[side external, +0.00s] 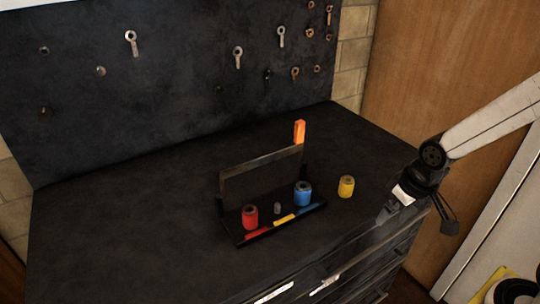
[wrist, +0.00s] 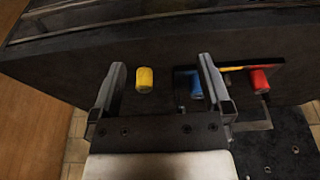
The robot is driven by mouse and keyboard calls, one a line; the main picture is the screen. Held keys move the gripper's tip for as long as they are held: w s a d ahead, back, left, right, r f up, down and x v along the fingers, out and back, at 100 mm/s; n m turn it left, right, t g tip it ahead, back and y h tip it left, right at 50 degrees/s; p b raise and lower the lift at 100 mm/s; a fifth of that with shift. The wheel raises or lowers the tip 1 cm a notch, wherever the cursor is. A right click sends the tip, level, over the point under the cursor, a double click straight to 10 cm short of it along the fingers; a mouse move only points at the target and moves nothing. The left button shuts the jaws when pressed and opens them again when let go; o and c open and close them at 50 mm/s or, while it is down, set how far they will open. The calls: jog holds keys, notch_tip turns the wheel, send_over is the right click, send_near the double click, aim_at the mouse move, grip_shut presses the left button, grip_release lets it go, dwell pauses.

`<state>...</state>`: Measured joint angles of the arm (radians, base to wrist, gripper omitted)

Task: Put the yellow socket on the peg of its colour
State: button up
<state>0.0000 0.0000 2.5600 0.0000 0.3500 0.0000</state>
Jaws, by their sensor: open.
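The yellow socket (side external: 346,187) stands upright on the dark bench top, just right of the rack (side external: 262,232). In the rack, a bare grey peg (side external: 277,208) stands behind a yellow strip (side external: 284,218). My gripper (side external: 415,215) is at the right edge of the bench, apart from the yellow socket, open and empty. In the wrist view, the yellow socket (wrist: 145,80) appears between the two spread fingers (wrist: 161,66), nearer the left one. The right finger partly hides the blue socket there.
A red socket (side external: 250,216) and a blue socket (side external: 303,193) stand in the rack on either side of the bare peg. The bench left of the rack is clear.

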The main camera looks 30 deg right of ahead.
jog(key=shift+c, duration=0.3)
jog(key=m+y, duration=0.4)
jog(key=m, duration=2)
send_near(347, 182)
jog(key=shift+a+f, duration=0.7)
jog(key=shift+a, duration=0.1)
jog(key=shift+x, duration=1.3)
jog(key=shift+f, duration=0.1)
jog(key=shift+x, duration=2.55)
